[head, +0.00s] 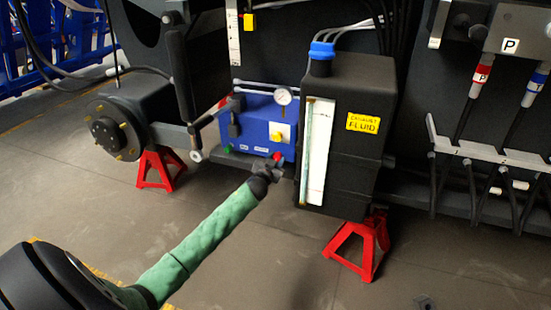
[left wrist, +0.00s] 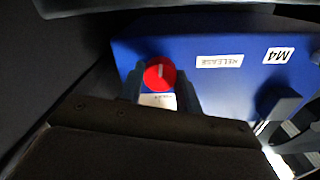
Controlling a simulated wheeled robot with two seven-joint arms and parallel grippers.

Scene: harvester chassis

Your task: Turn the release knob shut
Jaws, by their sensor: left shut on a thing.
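The red release knob (left wrist: 160,75) sits on the blue box (left wrist: 210,30) in the left wrist view, by a white label reading RELEASE. A short pale line on its face runs roughly up and down in that view. My left gripper (left wrist: 161,88) is shut on the knob, one finger on each side. In the head view the left gripper (head: 272,169) reaches the lower right of the blue box (head: 262,108); only a bit of red shows there, and the knob is mostly hidden. My right gripper is not in view.
A black exhaust fluid tank (head: 365,90) with a blue cap stands close to the right of my left gripper. A gauge (head: 283,96) and a yellow knob (head: 276,137) are on the box. Red stands (head: 360,245) are on the floor, which is open in front.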

